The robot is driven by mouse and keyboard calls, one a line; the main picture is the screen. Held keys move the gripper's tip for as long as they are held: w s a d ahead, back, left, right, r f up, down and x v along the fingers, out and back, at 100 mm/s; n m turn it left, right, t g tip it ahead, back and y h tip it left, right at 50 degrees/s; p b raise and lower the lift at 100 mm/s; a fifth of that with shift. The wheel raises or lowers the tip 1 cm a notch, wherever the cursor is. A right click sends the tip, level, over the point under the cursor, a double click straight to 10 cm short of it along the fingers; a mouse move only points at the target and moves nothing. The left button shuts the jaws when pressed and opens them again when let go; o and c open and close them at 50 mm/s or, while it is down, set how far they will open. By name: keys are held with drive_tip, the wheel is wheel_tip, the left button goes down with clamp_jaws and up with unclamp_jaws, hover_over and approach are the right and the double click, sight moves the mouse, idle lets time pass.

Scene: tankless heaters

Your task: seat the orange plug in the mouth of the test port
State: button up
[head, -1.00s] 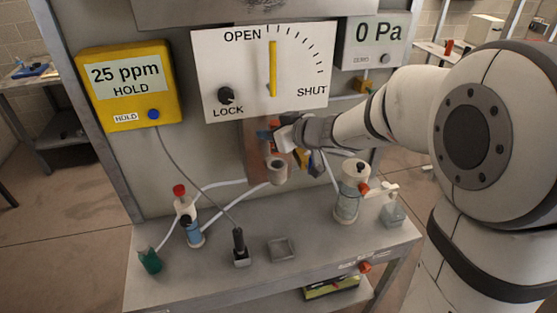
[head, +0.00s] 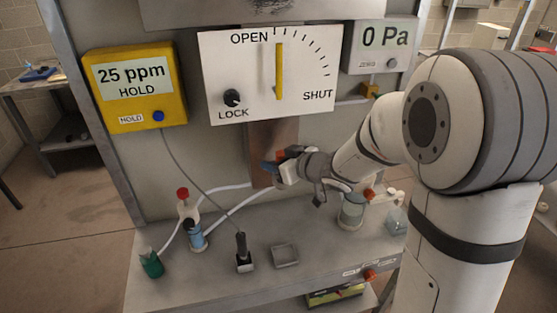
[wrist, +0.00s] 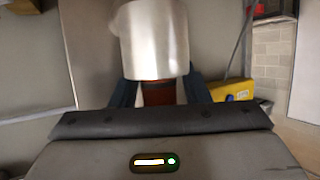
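My gripper (head: 275,167) is in front of the bench's back panel, below the dial. In the wrist view its two dark blue fingers (wrist: 161,95) stand on either side of the dark orange plug (wrist: 158,93) and appear closed on it. A pale metal cylinder, seemingly the test port (wrist: 153,42), is straight ahead of the plug. Its near rim overlaps the plug's far end in the picture. I cannot tell whether the plug is inside the mouth or just in front. In the head view my gripper hides the port.
The dial board (head: 268,75) hangs just above my gripper, with a yellow meter (head: 135,85) to its left. Below are pale hoses, a blue-filled tube (head: 196,236), a black probe in a holder (head: 243,255), an empty square tray (head: 285,256) and a bottle (head: 352,211).

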drive_tip(key=shift+o, duration=0.4)
drive_tip(key=shift+s+d+r, duration=0.1)
drive_tip(key=shift+d+r, duration=0.05)
drive_tip(key=shift+r, duration=0.05)
drive_tip(key=shift+s+d+r, duration=0.2)
drive_tip(key=shift+d, duration=0.15)
drive_tip(key=s+d+r+m+h, duration=0.35)
drive_tip(key=s+d+h, duration=0.25)
drive_tip(key=d, duration=0.4)
drive_tip(key=s+d+r+m+h, duration=0.35)
drive_tip(key=s+d+h, duration=0.2)
drive_tip(key=d, duration=0.55)
drive_tip(key=s+a+f+m+g+y, duration=0.1)
drive_tip(key=s+a+f+g, duration=0.1)
drive_tip(key=s, duration=0.5)
drive_tip(key=s+a+f+m+g+y, duration=0.1)
drive_tip(key=s+a+f+g, duration=0.1)
drive_tip(key=s, duration=0.6)
drive_tip(key=shift+a+f+g, duration=0.25)
drive_tip(key=shift+f+g, duration=0.05)
drive_tip(key=shift+g, duration=0.6)
